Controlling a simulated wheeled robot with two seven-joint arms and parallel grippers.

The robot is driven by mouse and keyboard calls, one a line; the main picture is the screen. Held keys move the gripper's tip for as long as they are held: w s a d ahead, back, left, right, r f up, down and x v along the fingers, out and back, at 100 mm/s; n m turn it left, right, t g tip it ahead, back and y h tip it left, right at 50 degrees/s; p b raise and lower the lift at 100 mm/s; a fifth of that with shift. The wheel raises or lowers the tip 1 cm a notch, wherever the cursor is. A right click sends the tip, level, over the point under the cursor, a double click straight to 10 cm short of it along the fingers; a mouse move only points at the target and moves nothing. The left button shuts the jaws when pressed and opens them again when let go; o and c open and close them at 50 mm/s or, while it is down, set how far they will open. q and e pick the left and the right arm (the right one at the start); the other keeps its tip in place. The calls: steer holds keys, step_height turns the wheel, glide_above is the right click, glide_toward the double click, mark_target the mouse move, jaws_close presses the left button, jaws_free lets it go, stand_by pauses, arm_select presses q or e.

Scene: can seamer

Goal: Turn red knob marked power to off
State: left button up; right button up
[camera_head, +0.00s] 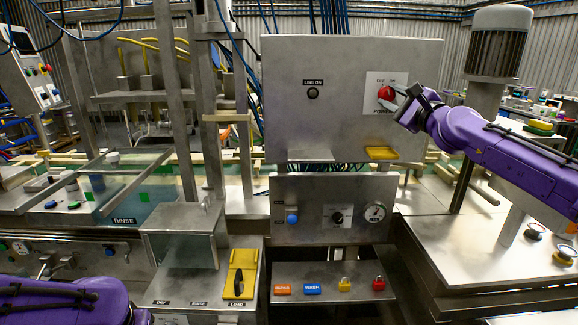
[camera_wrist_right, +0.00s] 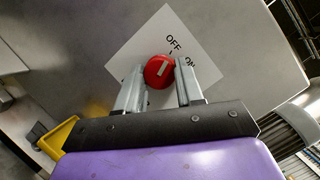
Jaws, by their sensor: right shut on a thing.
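The red power knob (camera_head: 386,93) sits on a white plate marked OFF, ON and POWER (camera_head: 377,106), on the upper grey panel. My right gripper (camera_head: 393,96) reaches it from the right. In the right wrist view the gripper's fingers (camera_wrist_right: 162,80) lie on both sides of the red knob (camera_wrist_right: 159,71) and are shut on it. The knob's pale pointer mark slants up and right, toward the OFF and ON labels; I cannot tell which one it meets. My left arm shows at the lower left, but its gripper is not visible.
The grey panel (camera_head: 300,60) also carries a LINE ON lamp (camera_head: 313,93) and a yellow tray (camera_head: 381,153) below the knob. A lower panel has a gauge (camera_head: 375,212) and a black dial (camera_head: 337,217). A motor column (camera_head: 497,45) stands behind my right arm.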

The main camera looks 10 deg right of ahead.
steer(key=shift+n, duration=0.3)
steer(key=o, duration=1)
steer(key=shift+o, duration=0.2)
